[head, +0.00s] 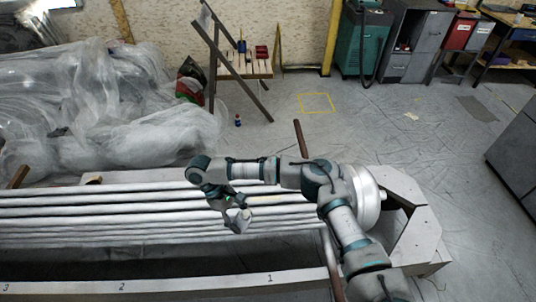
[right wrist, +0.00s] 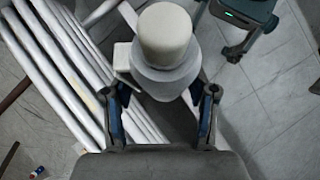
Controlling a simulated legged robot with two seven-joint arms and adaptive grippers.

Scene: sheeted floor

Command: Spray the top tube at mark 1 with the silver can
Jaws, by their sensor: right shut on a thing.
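My right gripper (head: 230,207) is shut on the silver can (head: 241,219) above the right part of the tubes. In the right wrist view the can (right wrist: 166,68) sits between the two fingers, with its pale rounded top towards the camera. Several long silver-grey tubes (head: 110,199) lie side by side on the rack; the top tube cannot be singled out with certainty. Mark 1 (head: 270,278) is a number on the rack's pale front beam, below and right of the can in the head view.
Marks 2 and 3 stand farther left on the beam (head: 180,283). Clear plastic sheeting (head: 100,110) is heaped behind the tubes. A small wooden stand (head: 245,66), a blue-and-red bottle (head: 238,121) and grey cabinets (head: 412,45) are farther back. The floor at right is mostly free.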

